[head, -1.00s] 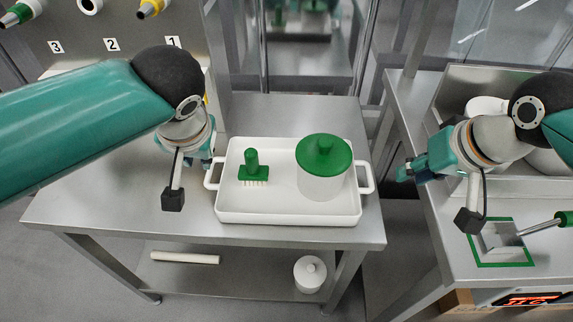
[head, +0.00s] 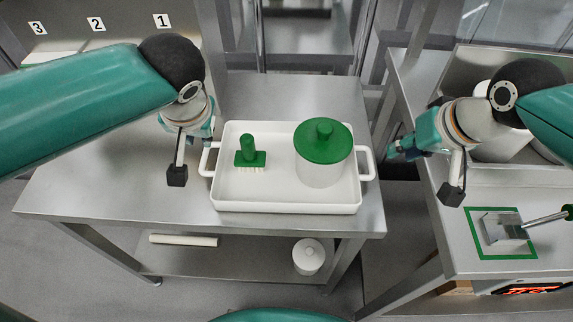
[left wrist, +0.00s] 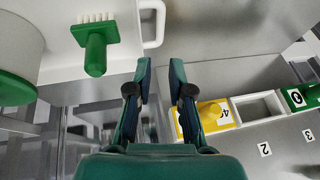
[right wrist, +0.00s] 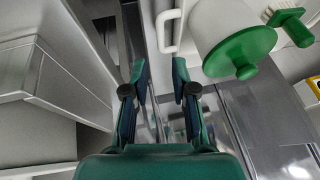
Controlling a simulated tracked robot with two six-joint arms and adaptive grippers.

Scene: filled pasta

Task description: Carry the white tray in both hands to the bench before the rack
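The white tray (head: 285,207) lies on a steel table, with a looped handle at each end. On it are a green-handled brush (head: 248,155) and a white pot with a green lid (head: 323,142). My left gripper (head: 210,138) is by the tray's left handle (head: 207,160). In the left wrist view its fingers (left wrist: 158,68) are apart and empty, with the handle (left wrist: 155,22) beyond them. My right gripper (head: 394,151) is right of the right handle (head: 369,163). In the right wrist view its fingers (right wrist: 160,75) are apart and empty, short of the handle (right wrist: 166,32).
The steel table (head: 110,195) has bare room left of the tray. A white jar (head: 308,257) and a white roll (head: 183,240) are on its lower shelf. A gap separates it from the right-hand steel counter (head: 440,225). Numbered slots show in the left wrist view (left wrist: 262,108).

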